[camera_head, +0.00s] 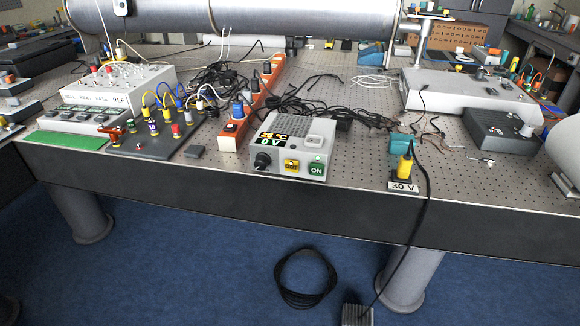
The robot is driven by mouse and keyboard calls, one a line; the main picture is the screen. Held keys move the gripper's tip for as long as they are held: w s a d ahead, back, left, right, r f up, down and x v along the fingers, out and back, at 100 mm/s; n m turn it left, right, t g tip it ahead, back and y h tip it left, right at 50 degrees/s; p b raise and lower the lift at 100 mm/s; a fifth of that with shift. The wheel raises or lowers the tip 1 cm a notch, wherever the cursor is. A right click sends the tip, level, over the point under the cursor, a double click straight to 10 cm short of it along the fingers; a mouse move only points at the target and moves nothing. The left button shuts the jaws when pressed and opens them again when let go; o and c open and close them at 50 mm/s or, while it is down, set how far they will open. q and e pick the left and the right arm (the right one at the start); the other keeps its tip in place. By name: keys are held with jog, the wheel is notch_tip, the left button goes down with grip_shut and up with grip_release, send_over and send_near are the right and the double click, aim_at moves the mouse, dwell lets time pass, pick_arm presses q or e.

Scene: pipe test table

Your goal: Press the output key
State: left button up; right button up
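A light grey power unit (297,140) stands near the front edge of the table, a little right of the picture's middle. Its front has a yellow key (291,166) whose small lettering seems to read OUT. A green key (316,169) marked ON is to the right of it. A black knob (263,160) is at the left of the front. The lit display (272,138) shows an orange line above a green line, which seems to read 0 A. Neither of my grippers is in view.
A yellow plug stands by a 30 V label (403,186) right of the unit, its black cable hanging over the edge. An orange socket strip (230,143) and a dark plug board (150,147) are on the left. A large grey pipe (270,18) crosses behind.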

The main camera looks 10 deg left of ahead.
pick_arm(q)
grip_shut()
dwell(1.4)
